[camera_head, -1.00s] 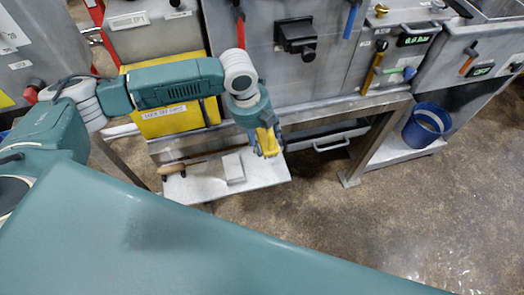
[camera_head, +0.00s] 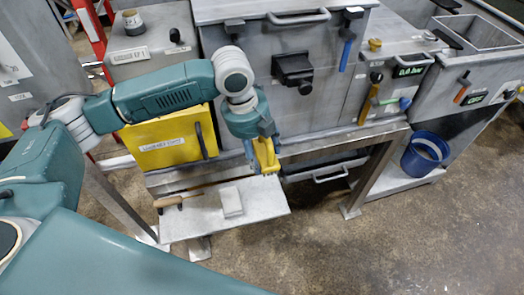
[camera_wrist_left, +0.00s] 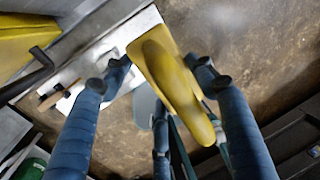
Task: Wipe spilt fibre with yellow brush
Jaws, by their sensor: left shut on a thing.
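The yellow brush (camera_head: 267,157) is in my left gripper (camera_head: 258,146), over the back right part of a low pale shelf. I cannot make out the spilt fibre in either view. My right gripper is not in view.
The low shelf (camera_head: 190,222) carries a pale block (camera_head: 231,202) and a wooden-handled tool (camera_head: 172,201). A grey machine (camera_head: 325,95) with handles stands behind. A yellow box (camera_head: 165,145) is at left, a blue bucket (camera_head: 424,155) at right. Open floor lies in front.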

